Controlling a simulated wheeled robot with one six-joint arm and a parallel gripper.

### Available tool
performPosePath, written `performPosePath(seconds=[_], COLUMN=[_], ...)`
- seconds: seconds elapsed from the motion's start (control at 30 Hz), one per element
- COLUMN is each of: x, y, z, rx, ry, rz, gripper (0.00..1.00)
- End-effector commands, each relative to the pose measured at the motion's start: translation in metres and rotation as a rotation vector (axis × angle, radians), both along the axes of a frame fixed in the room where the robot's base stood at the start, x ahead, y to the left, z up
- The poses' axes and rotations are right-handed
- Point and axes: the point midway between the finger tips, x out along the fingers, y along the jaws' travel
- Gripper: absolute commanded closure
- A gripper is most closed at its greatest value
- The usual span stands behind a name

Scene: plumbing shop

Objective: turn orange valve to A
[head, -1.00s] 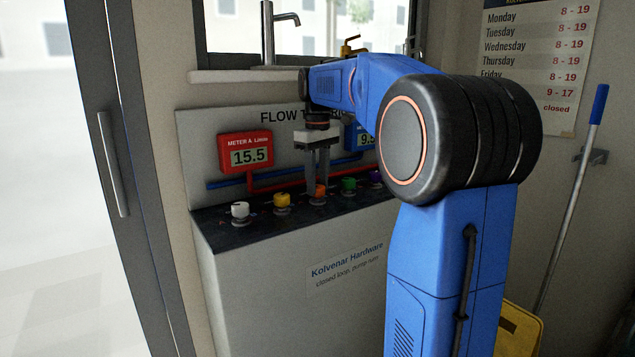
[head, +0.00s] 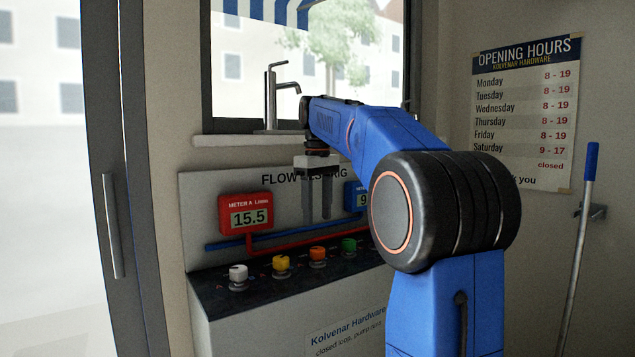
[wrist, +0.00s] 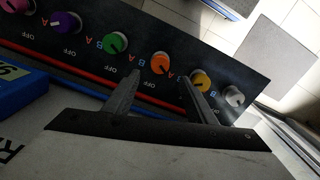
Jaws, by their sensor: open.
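The orange valve (head: 318,254) is a round knob on the dark panel top, between the yellow and green knobs. In the wrist view the orange valve (wrist: 160,62) shows a dark pointer mark on its lower-left side. Small letters A and B and OFF are printed around it; I cannot tell surely which one it points to. My gripper (head: 318,221) is open and empty, pointing down above the orange valve with a gap below the fingertips. In the wrist view my gripper (wrist: 159,77) has one finger on each side of the orange valve in the picture.
The yellow valve (head: 282,264), white valve (head: 238,275) and green valve (head: 348,246) stand close by in the row. The wrist view also shows a purple valve (wrist: 66,22). Red Meter A (head: 246,213) reads 15.5. The blue meter (wrist: 18,88) is partly hidden in the head view.

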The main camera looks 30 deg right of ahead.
Motion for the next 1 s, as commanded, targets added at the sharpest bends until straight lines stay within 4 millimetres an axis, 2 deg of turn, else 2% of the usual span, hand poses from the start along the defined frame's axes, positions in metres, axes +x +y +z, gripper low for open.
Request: performPosePath(seconds=[0.2, 0.4, 0.63, 1.0], x=[0.001, 0.001, 0.0, 0.0], y=[0.0, 0.0, 0.0, 0.0], z=[0.043, 0.07, 0.083, 0.084], rx=[-0.001, -0.001, 0.0, 0.0], ry=[-0.003, -0.001, 0.0, 0.0], rz=[0.0, 0.0, 0.0, 0.0], gripper=[0.49, 0.49, 0.49, 0.49])
